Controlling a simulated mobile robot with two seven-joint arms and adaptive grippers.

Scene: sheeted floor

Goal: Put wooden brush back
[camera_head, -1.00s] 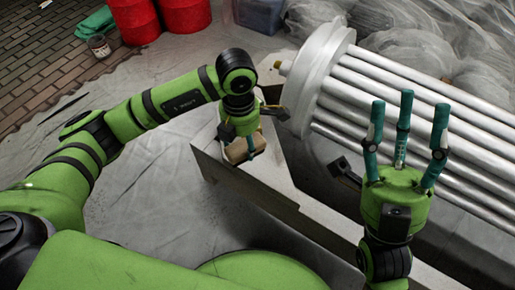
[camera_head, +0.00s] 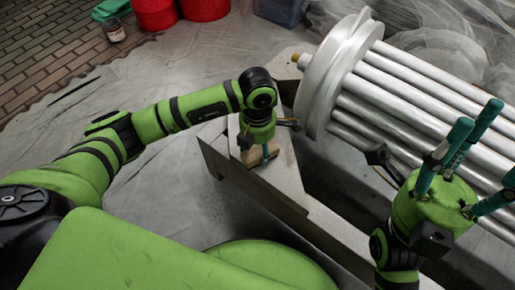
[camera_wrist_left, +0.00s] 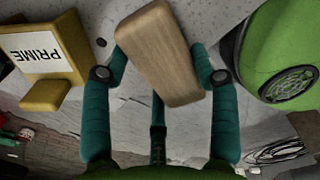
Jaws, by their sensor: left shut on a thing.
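The wooden brush (camera_head: 259,159) shows as a pale wooden block under my left gripper (camera_head: 264,150) in the head view, over the near end of the grey metal stand (camera_head: 232,172). In the left wrist view the brush (camera_wrist_left: 160,58) lies between the teal fingers of my left gripper (camera_wrist_left: 160,75), which are shut on its sides. Its bristles are not visible. I cannot tell whether the brush touches the stand. My right gripper (camera_head: 482,140) is at the right of the head view, its teal fingers spread and empty.
A large bundle of silver tubes with a round end plate (camera_head: 325,75) lies right of my left gripper. Red drums (camera_head: 155,12) and a glass jar (camera_head: 114,29) stand at the back left. A yellow object labelled PRIME (camera_wrist_left: 45,60) shows in the left wrist view. Sheeted floor left is mostly clear.

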